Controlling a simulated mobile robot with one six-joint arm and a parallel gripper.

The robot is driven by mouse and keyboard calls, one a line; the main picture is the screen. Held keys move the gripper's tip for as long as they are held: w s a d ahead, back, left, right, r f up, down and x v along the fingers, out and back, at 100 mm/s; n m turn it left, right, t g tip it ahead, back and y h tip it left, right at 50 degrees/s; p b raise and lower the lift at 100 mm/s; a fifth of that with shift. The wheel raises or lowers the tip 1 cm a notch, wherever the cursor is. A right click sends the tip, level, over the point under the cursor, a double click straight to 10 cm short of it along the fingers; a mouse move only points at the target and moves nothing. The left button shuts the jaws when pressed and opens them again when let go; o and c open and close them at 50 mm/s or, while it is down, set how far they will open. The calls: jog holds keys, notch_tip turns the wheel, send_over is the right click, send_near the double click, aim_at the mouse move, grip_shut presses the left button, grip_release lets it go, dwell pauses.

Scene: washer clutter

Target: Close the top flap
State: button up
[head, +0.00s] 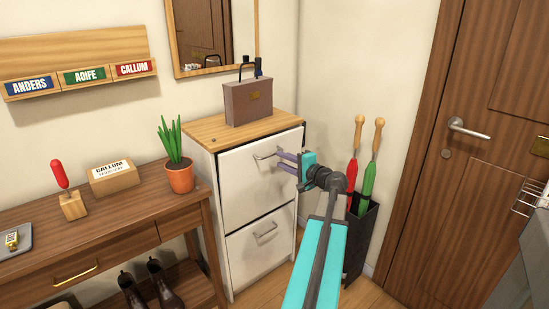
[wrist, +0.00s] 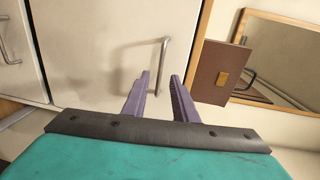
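The white top flap (head: 262,180) is the upper front of the shoe cabinet. Its upper edge appears to lean slightly out from the cabinet. A metal bar handle (head: 265,154) is on its upper part. In the wrist view, the flap (wrist: 95,50) fills the left and middle, with the handle (wrist: 166,55) ahead of the fingertips. My gripper (head: 281,161) is at the flap's upper right, close to the handle. In the wrist view, the purple fingers of my gripper (wrist: 160,77) are apart, with the handle's near end between or just beyond the tips. Contact cannot be told.
The lower flap (head: 258,248) looks shut. A brown briefcase (head: 248,102) stands on the cabinet's wooden top (head: 205,131). A dark umbrella stand (head: 361,235) is right of the cabinet, close to my arm. A wooden console table (head: 100,222) with a potted plant (head: 180,178) is at left.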

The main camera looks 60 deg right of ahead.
aim_at(272, 155)
jog(key=shift+x, duration=2.75)
grip_shut()
